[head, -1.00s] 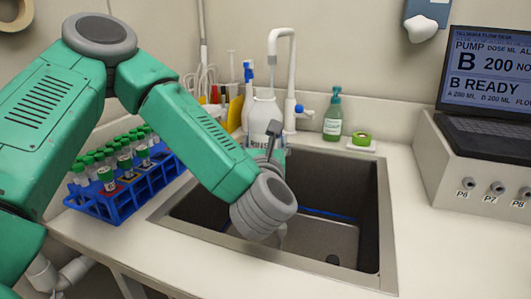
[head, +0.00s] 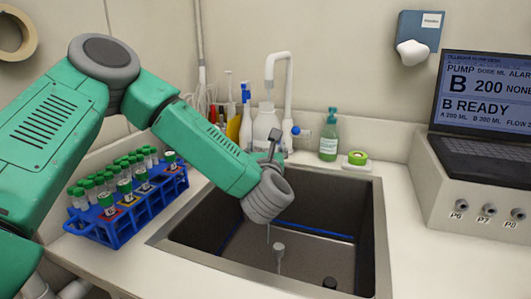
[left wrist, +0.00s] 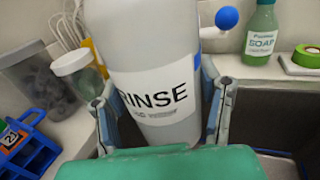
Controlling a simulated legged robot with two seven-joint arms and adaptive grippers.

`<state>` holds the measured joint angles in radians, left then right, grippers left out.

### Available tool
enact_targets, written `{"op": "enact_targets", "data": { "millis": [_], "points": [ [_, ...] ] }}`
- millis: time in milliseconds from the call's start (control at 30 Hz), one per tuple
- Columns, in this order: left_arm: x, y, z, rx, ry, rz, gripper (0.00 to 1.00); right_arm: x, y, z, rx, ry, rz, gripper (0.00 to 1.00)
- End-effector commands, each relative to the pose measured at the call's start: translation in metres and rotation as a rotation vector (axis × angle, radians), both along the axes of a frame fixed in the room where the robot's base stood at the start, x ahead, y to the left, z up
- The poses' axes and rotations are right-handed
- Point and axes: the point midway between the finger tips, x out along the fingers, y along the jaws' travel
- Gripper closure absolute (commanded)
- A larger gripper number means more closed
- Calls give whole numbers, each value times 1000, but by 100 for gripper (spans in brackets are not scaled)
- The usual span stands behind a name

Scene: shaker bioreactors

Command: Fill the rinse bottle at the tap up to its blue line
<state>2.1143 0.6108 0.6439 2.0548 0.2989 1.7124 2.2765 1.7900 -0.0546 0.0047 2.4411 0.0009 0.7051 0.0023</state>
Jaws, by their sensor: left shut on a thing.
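The white rinse bottle (head: 265,124) is upright at the back edge of the sink (head: 378,240), with its neck just below the end of the tap's (head: 290,75) spout. My left gripper (head: 274,148) reaches over the sink, mostly hidden behind its own wrist. In the left wrist view the gripper's fingers (left wrist: 160,115) are shut on the bottle (left wrist: 150,50), one on each side, with the RINSE label facing me. I cannot make out the blue line or the water level for certain. No water stream shows. The tap's blue knob (left wrist: 227,17) is right of the bottle. My right gripper is not in view.
A blue rack (head: 135,215) of green-capped tubes stands left of the sink. A green soap bottle (head: 329,138) and a green tape roll (head: 357,158) are behind it on the right. A laptop (head: 484,115) sits on a pump box at the right. Lidded jars (left wrist: 35,75) stand left of the bottle.

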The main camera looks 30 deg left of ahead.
Motion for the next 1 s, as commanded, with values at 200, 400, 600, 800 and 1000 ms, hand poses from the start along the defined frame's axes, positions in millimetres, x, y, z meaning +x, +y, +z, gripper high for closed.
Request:
{"op": "enact_targets", "data": {
  "millis": [200, 400, 600, 800, 1000],
  "points": [
    [20, 11, -2, -2, -5, 2, 79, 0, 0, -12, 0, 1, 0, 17],
    [37, 20, -2, -2, -4, 1, 79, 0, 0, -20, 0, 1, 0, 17],
    [51, 27, -1, -1, -3, 1, 79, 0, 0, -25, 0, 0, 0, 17],
    [58, 30, 0, -1, -3, 0, 79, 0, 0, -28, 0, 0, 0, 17],
    [59, 30, 0, -1, -3, 0, 79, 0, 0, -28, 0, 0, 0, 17]
  ]
}}
